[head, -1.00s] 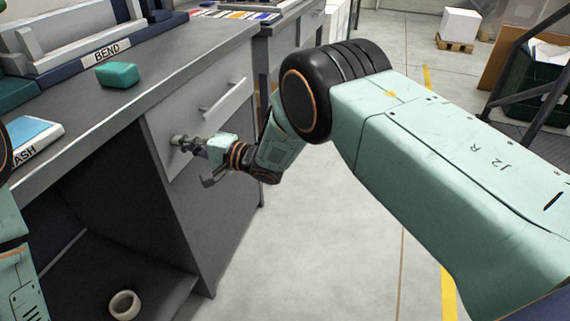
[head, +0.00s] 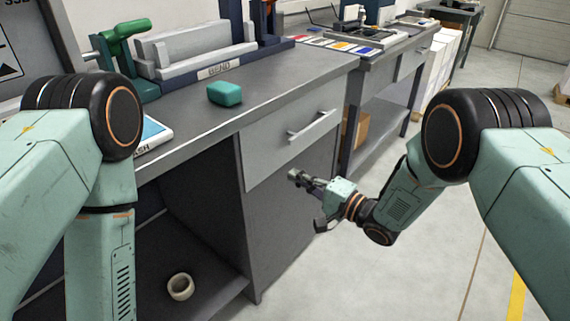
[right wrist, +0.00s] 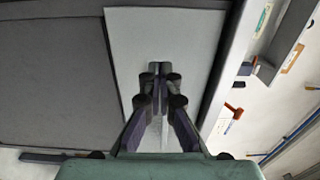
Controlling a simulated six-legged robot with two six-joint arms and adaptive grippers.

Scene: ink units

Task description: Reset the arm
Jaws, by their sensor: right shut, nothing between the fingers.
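My right gripper (head: 297,175) is shut and empty, in front of the grey workbench, below its drawer. Its closed fingers also show in the right wrist view (right wrist: 158,82), with the pale drawer front (right wrist: 180,42) beyond them. The drawer (head: 285,145) has a bar handle (head: 312,126) and looks shut. In the head view the gripper is clear of the handle. My left arm comes in from the left and hangs down in front of the bench. Its gripper is out of the picture.
On the bench top (head: 290,80) lie a teal block (head: 225,92) and a blue-and-white box (head: 152,132). A bending machine (head: 200,55) stands behind them. A pale ring (head: 180,287) sits on the open lower shelf. The floor (head: 420,275) at the right is clear.

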